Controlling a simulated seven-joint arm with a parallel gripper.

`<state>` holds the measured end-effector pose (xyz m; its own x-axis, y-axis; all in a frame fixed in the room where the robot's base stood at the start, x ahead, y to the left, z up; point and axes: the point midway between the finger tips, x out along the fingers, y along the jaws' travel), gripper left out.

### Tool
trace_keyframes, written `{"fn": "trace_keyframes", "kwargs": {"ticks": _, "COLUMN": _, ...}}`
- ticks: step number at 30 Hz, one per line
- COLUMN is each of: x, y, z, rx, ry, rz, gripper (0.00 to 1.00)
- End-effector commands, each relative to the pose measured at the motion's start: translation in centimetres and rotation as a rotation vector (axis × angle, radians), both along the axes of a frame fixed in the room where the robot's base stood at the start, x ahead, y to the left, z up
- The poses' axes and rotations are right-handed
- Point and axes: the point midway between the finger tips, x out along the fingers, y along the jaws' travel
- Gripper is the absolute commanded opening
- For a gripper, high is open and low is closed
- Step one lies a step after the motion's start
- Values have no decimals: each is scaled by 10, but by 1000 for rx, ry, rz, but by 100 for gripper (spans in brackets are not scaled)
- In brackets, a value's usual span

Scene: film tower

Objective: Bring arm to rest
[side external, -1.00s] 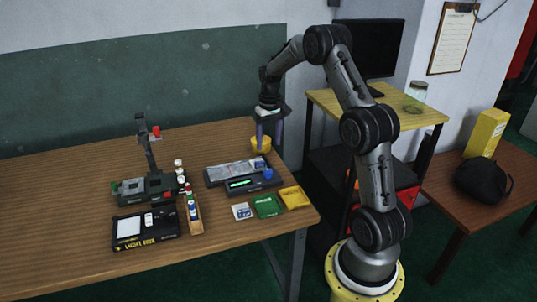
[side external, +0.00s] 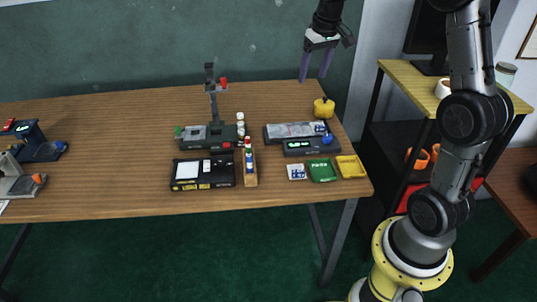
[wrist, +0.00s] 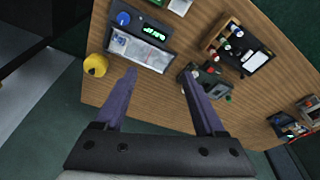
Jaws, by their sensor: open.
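My gripper (side external: 312,77) is raised above the back right corner of the wooden table, fingers pointing down and apart, with nothing between them. In the wrist view its open fingers (wrist: 158,72) also stand empty over the table's edge. A yellow lidded pot (side external: 323,108) stands on the table below my gripper, clear of the fingers; it also shows in the wrist view (wrist: 96,65). A grey device with a lit green display (side external: 298,146) lies in front of the pot.
Green (side external: 322,171) and yellow (side external: 350,167) trays lie near the front right edge. A dark stand with an upright post (side external: 212,108), a bottle rack (side external: 250,180) and a black box (side external: 190,185) occupy the middle. A yellow-topped shelf (side external: 400,78) stands right. Air around my gripper is clear.

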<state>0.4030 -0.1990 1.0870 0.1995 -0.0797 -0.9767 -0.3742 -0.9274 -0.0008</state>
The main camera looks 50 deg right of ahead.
Motion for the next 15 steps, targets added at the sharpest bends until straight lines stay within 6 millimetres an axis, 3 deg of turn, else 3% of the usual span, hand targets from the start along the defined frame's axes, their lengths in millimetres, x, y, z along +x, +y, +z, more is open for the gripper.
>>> {"fn": "trace_keyframes", "kwargs": {"ticks": 1, "x": -8, "y": 25, "z": 20, "rx": -17, "ry": -33, "rz": 42, "gripper": 72}}
{"fn": "trace_keyframes", "kwargs": {"ticks": 6, "x": -49, "y": 94, "z": 62, "rx": -51, "ry": -124, "rz": 159, "gripper": 72}}
{"fn": "trace_keyframes", "kwargs": {"ticks": 10, "x": -91, "y": 137, "z": 77, "rx": -67, "ry": -190, "rz": 242, "gripper": 72}}
{"fn": "trace_keyframes", "kwargs": {"ticks": 15, "x": -155, "y": 179, "z": 74, "rx": -75, "ry": -268, "rz": 339, "gripper": 72}}
